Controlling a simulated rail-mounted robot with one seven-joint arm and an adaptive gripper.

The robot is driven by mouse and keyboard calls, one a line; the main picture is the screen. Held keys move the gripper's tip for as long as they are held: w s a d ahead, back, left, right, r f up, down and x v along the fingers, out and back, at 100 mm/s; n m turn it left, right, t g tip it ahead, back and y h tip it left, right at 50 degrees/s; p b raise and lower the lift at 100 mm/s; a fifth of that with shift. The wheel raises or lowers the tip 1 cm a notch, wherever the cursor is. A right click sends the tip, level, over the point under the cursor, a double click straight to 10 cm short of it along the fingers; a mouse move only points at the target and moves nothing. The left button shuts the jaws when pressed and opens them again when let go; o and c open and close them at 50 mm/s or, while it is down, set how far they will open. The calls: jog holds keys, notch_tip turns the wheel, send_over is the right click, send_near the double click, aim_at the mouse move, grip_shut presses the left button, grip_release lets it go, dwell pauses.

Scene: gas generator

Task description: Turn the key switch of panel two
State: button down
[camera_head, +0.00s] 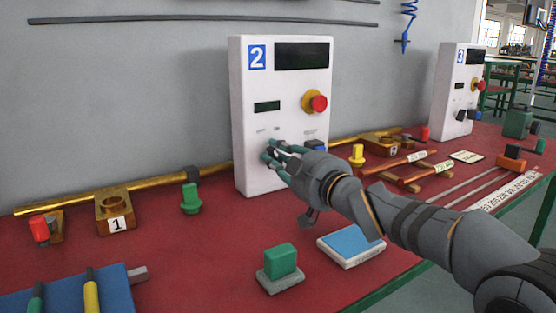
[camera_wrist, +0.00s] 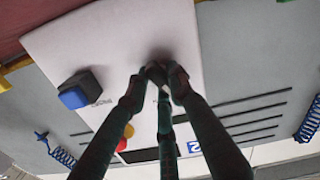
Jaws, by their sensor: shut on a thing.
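Panel two (camera_head: 244,130) is a white upright box marked with a blue 2, standing on the red bench. It also fills much of the wrist view (camera_wrist: 100,35). My gripper (camera_head: 270,154) reaches its lower front from the right. In the wrist view my gripper's (camera_wrist: 157,76) dark fingers close together around the small dark key switch (camera_wrist: 156,69) on the panel face. The fingertips hide most of the key switch, so its turn angle cannot be told.
On panel two, a blue switch (camera_wrist: 75,97) sits beside the fingers, and a red button (camera_head: 319,103) on a yellow base is above. A green block (camera_head: 281,261) and a blue-topped box (camera_head: 350,244) lie below. Panel three (camera_head: 455,92) stands at right.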

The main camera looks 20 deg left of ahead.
jog(key=shift+n, duration=0.5)
jog(key=c, duration=1.5)
grip_release()
jog(key=shift+c, duration=0.2)
